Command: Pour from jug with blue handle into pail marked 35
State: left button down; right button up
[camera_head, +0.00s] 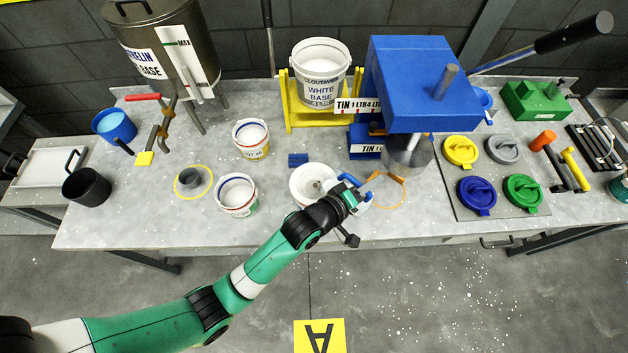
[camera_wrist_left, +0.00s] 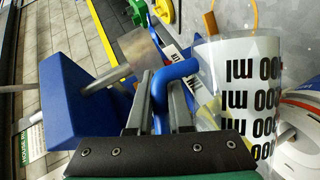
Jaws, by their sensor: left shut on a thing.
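My left gripper (camera_head: 346,197) is shut on the blue handle (camera_wrist_left: 172,84) of a clear jug (camera_wrist_left: 238,85) with black ml markings. In the head view the blue handle (camera_head: 352,184) shows, and most of the jug is hidden by the gripper; I cannot tell its tilt. A white pail (camera_head: 304,184) stands just left of the jug, its label hidden. Two more white pails stand further left: a back one (camera_head: 250,139) and a front one (camera_head: 237,196). Their label numbers are too small to read surely. My right gripper is out of view.
A blue press (camera_head: 415,75) stands behind the jug. A large white-base pail (camera_head: 320,72) sits on a yellow stand (camera_head: 290,108). Coloured lids (camera_head: 460,151) lie to the right. A steel tank (camera_head: 165,45) stands back left.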

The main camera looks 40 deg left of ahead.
pick_arm(q)
jog(key=shift+a+r+n, duration=0.25)
jog(key=shift+r+n, duration=0.05)
jog(key=shift+r, duration=0.15)
dwell(0.6)
jog(key=shift+s+a+r+n+t+h, duration=0.2)
jog(key=shift+a+r+n+h, duration=0.15)
jog(key=shift+a, duration=0.4)
jog(key=shift+s+a+r+n+t+h, duration=0.15)
jog(key=shift+a+r+n+t, duration=0.1)
jog(key=shift+a+r, duration=0.35)
dwell(1.1)
jog(key=shift+s+a+r+n+h, duration=0.15)
jog(key=shift+a+r+n, duration=0.15)
jog(key=shift+a, duration=0.2)
jog(key=shift+w+a+r+n+h, duration=0.1)
jog(key=shift+a+r+n+h, duration=0.15)
jog(key=shift+a, duration=0.2)
dwell(0.9)
jog(key=shift+s+a+r+n+t, duration=0.1)
jog(key=shift+a+r+n+t, duration=0.25)
jog(key=shift+a+n, duration=0.15)
jog(key=d+f, duration=0.1)
jog(key=d+m, duration=0.1)
jog(key=d+f+m+g+y, duration=0.1)
jog(key=d, duration=0.1)
jog(key=shift+w+f+m, duration=0.25)
jog(key=shift+w+f, duration=0.05)
jog(key=shift+f, duration=0.05)
jog(key=shift+a, duration=0.2)
